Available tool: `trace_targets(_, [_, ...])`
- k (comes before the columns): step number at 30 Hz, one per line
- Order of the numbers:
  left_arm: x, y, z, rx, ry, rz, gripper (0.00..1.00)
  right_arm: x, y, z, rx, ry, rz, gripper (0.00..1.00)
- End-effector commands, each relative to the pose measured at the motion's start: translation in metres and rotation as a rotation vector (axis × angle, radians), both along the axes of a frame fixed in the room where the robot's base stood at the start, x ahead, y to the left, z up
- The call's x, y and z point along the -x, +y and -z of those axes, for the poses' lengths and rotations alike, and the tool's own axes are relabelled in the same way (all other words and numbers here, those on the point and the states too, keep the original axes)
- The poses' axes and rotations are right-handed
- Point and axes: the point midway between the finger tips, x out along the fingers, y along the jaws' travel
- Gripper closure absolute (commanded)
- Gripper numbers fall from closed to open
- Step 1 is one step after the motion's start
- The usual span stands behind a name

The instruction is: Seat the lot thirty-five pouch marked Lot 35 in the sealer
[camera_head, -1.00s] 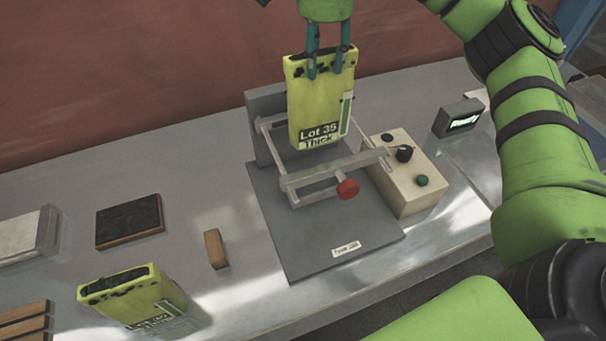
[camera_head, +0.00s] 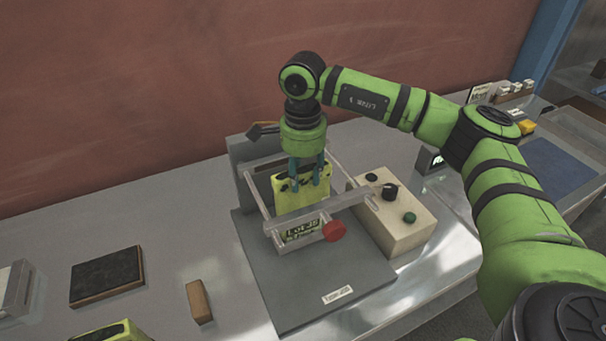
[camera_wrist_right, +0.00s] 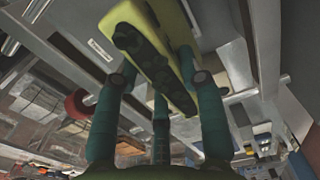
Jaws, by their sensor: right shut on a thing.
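The yellow Lot 35 pouch (camera_head: 302,192) is upright inside the metal frame of the sealer (camera_head: 318,285). Its label shows below the frame's front bar, partly covered by it. My right gripper (camera_head: 307,176) comes from above and is shut on the pouch's dark top edge. In the right wrist view the pouch (camera_wrist_right: 178,22) is between the teal fingers of the gripper (camera_wrist_right: 160,85). Whether the pouch's bottom touches the sealer is hidden. My left gripper is not in view.
A control box (camera_head: 398,225) with knobs stands right of the sealer. A second yellow pouch (camera_head: 112,332) is cut off at the bottom edge. A dark-topped block (camera_head: 107,275) and a small wooden block (camera_head: 199,302) lie to the left. A small display (camera_head: 430,160) stands behind my right arm.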

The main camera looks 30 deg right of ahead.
Motion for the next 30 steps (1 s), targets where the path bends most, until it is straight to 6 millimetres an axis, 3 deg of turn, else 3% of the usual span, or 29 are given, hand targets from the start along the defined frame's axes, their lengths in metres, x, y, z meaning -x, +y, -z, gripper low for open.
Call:
trace_targets(3, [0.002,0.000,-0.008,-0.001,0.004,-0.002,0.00,0.000,0.000,0.010,-0.001,-0.001,0.001,1.00])
trace_targets(15, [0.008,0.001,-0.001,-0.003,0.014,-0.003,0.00,-0.001,0.000,0.018,-0.001,-0.003,0.001,1.00])
trace_targets(16, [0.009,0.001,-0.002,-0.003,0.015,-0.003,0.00,0.000,0.000,0.018,-0.001,-0.002,0.001,0.52])
trace_targets(17, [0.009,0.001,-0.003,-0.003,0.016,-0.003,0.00,0.000,0.000,0.017,0.000,-0.002,0.001,0.40])
trace_targets(18, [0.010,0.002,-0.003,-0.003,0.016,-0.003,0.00,0.000,0.000,0.017,0.000,-0.002,0.001,0.36])
trace_targets(30, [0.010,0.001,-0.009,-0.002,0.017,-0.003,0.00,0.000,0.000,0.011,0.000,-0.002,0.001,0.36])
